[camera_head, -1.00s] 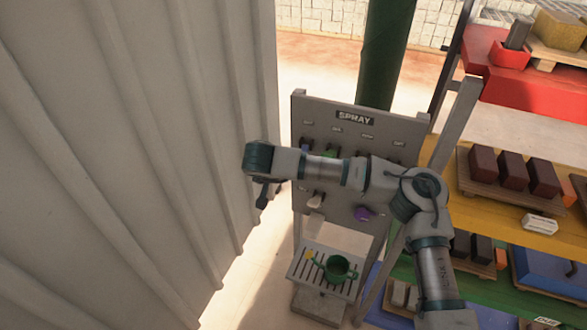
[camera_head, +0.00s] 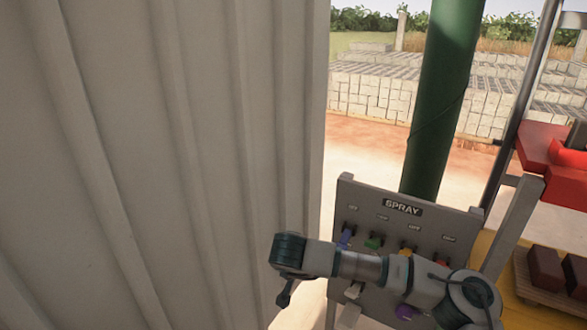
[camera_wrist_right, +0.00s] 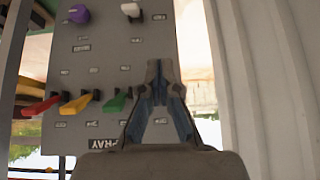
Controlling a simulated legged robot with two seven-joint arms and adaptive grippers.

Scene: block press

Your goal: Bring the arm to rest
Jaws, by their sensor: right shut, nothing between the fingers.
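My right arm comes in from the lower right in the head view and reaches across the front of the SPRAY panel. Its gripper (camera_head: 284,297) is small and dark there, past the panel's left edge. In the right wrist view the fingers of my right gripper (camera_wrist_right: 160,72) meet at the tips, shut and empty, in front of the panel's edge. The grey panel (camera_head: 360,214) stands upright, with blue (camera_head: 345,238), green (camera_head: 373,243), yellow and red levers. A purple knob (camera_wrist_right: 79,14) and a white knob (camera_wrist_right: 131,9) also show on it. My left gripper is out of view.
A corrugated wall (camera_head: 150,160) fills the left side, close to my right gripper. A green post (camera_head: 445,100) rises behind the panel.

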